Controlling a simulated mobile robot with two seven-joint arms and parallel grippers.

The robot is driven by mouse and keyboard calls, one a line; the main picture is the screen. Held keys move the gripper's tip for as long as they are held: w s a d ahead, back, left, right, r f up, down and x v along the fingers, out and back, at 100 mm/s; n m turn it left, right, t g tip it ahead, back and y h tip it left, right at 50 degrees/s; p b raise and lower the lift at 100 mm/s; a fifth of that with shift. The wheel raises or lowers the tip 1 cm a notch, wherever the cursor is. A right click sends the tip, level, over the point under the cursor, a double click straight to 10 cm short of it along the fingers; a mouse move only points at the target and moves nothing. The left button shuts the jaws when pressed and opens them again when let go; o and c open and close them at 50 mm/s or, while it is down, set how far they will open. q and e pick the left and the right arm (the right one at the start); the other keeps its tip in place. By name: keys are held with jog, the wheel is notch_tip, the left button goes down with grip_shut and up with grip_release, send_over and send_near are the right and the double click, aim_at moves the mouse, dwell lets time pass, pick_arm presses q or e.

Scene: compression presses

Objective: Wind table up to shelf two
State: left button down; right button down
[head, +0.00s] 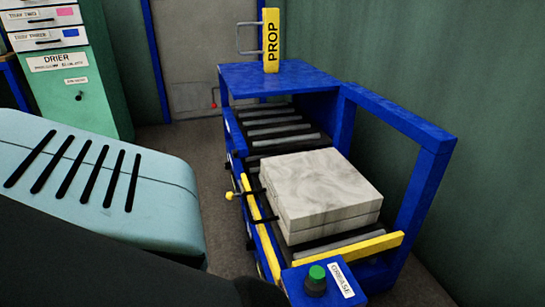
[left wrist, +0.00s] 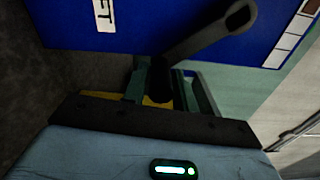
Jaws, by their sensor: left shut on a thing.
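The blue roller table (head: 280,76) stands right of centre in the head view, with grey rollers in its frame. A pale, marbled square block (head: 320,185) lies on the rollers towards the near end. In the left wrist view a dark crank arm (left wrist: 205,40) crosses in front of a blue panel (left wrist: 150,25). My left gripper (left wrist: 168,85) is shut on the crank's handle, whose lower end is between the fingers. In the head view this gripper and the crank are hidden. My right gripper is in neither view.
A yellow PROP bar (head: 271,40) stands on the table's far top. Yellow rails (head: 350,248) edge the near end, beside a green-topped knob (head: 316,278) labelled GREASE. A green drier (head: 85,95) stands at far left. The green wall (head: 440,70) is close on the right.

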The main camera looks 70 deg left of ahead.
pick_arm(q)
jog(key=shift+a+r+y, duration=0.1)
jog(key=shift+a+y, duration=0.2)
jog(key=shift+a, duration=0.4)
jog(key=c, duration=1.3)
grip_release()
jog(key=shift+s, duration=0.1)
jog(key=s+p, duration=0.1)
jog(key=s, duration=0.6)
jog(key=shift+s+p, duration=0.2)
jog(key=shift+p, duration=0.15)
